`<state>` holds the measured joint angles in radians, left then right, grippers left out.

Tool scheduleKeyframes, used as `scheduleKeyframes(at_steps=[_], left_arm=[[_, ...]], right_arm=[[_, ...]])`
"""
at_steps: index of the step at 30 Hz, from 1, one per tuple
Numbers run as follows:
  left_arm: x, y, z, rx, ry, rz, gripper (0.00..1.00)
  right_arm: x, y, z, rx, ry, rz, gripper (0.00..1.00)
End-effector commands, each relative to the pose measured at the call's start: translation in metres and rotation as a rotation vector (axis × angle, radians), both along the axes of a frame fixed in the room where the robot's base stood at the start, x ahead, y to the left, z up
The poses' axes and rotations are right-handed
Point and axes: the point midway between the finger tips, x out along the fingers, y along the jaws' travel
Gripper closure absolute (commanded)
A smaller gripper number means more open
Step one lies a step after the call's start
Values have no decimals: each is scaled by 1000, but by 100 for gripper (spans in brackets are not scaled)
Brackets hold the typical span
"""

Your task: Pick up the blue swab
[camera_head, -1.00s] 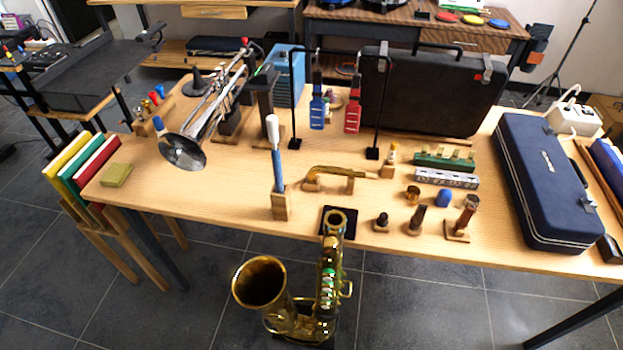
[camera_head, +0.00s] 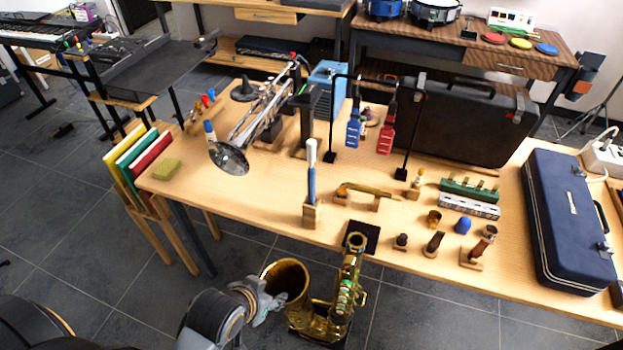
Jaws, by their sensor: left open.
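Two things could be the blue swab, and I cannot tell which. A flat blue piece (camera_head: 354,128) hangs from a black stand on the table, beside a red one (camera_head: 387,134). A slim blue stick with a white top (camera_head: 311,172) stands upright in a wooden block (camera_head: 311,215) near the front edge. My left gripper (camera_head: 270,300) is open and empty at the lower middle, in front of the table and beside the brass saxophone bell. It is well apart from both blue things. My right gripper is out of view.
The brass saxophone (camera_head: 347,285) stands on the floor before the table (camera_head: 250,198). Small parts, a harmonica (camera_head: 468,206) and a navy case (camera_head: 566,215) occupy the right side. The front left tabletop is clear.

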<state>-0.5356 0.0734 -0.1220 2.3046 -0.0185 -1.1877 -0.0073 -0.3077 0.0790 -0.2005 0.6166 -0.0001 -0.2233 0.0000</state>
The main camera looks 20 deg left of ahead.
Motion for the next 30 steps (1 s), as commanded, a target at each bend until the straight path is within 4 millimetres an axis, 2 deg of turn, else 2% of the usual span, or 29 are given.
scheduleKeyframes(at_steps=[1, 3, 9, 12, 15, 18, 22, 30], left_arm=[[20, -3, 34, -20, -116, 12, 55], [41, -6, 62, -40, -249, 23, 55], [90, -9, 134, -82, -613, 57, 55], [105, -10, 167, -97, -777, 73, 55], [113, -9, 191, -104, -898, 84, 55], [116, -9, 205, -108, -967, 90, 55], [127, -9, 211, -109, -994, 91, 55], [179, -12, 213, -110, -993, 90, 55]], right_arm=[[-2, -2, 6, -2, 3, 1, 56], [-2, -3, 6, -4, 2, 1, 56], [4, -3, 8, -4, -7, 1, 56], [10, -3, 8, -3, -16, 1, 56], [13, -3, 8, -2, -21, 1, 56], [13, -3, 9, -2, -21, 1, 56], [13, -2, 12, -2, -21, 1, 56], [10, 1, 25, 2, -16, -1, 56]])
